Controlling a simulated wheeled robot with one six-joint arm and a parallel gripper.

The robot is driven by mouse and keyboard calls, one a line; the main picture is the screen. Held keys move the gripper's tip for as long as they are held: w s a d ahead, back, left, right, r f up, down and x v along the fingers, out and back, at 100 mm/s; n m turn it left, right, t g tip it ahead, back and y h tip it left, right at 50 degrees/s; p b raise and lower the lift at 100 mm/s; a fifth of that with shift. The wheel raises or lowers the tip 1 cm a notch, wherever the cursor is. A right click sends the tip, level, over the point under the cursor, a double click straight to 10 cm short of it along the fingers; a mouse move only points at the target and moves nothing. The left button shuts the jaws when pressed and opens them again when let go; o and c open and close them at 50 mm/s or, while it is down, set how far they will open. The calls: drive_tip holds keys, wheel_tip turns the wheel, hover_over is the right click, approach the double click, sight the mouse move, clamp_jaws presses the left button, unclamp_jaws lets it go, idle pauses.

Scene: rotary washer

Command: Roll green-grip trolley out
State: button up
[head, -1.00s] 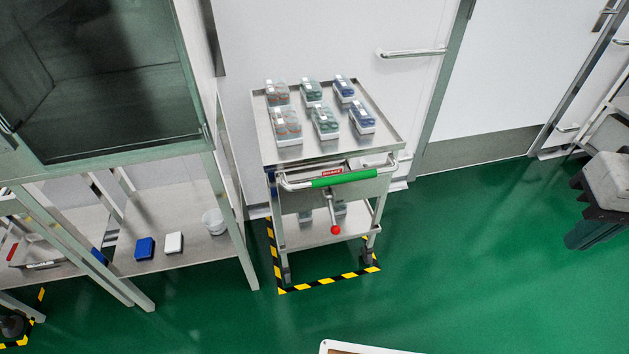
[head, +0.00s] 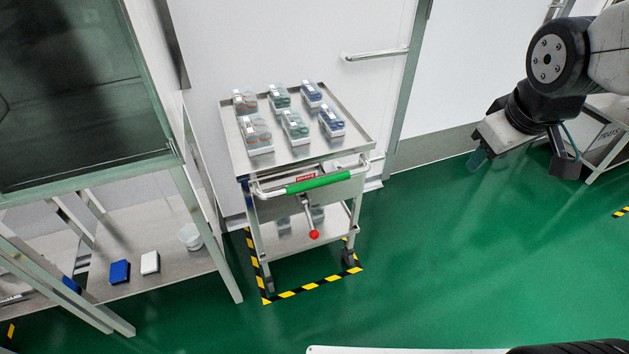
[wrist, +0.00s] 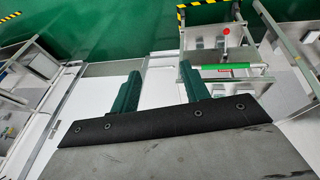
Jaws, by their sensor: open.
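The trolley (head: 232,150) is a metal cart whose handle carries a green grip (head: 318,182). It stands inside a yellow-black floor marking against the white wall. A lever with a red knob (head: 314,235) hangs below the handle. The top tray bears several small racks of orange, green and blue items. The green grip also shows in the wrist view (wrist: 230,67), beyond my fingers and to the right. My gripper (wrist: 155,85) is open and empty, with two dark green fingers apart. In the head view it is at the right, well away from the trolley, partly hidden by my arm.
A metal-framed cabinet (head: 178,165) stands close to the trolley's left, with a lower shelf (head: 110,285) holding a blue box, a white box and a cup. Green floor (head: 430,260) in front and to the right is open.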

drive_tip(key=w+a+f+n+t+y, duration=0.1)
drive_tip(key=w+a+f+n, duration=0.15)
drive_tip(key=w, duration=0.35)
drive_tip(key=w+a+f+n+t, duration=0.1)
drive_tip(key=w+f+n, duration=0.2)
drive_tip(key=w, duration=0.4)
drive_tip(key=n+t+y, duration=0.4)
drive_tip(key=n+y, duration=0.4)
drive_tip(key=n, duration=0.5)
hover_over(324, 183)
drive_tip(key=d, duration=0.7)
wheel_tip(324, 183, down, 21)
drive_tip(key=s+a+f+n+y, duration=0.2)
drive_tip(key=f, duration=0.1)
drive_tip(key=s+a+f+n+y, duration=0.1)
drive_tip(key=shift+a+f, duration=0.25)
drive_tip(key=x, duration=0.7)
drive_tip(key=shift+w+a, duration=0.2)
drive_tip(key=shift+w, duration=0.05)
clamp_jaws()
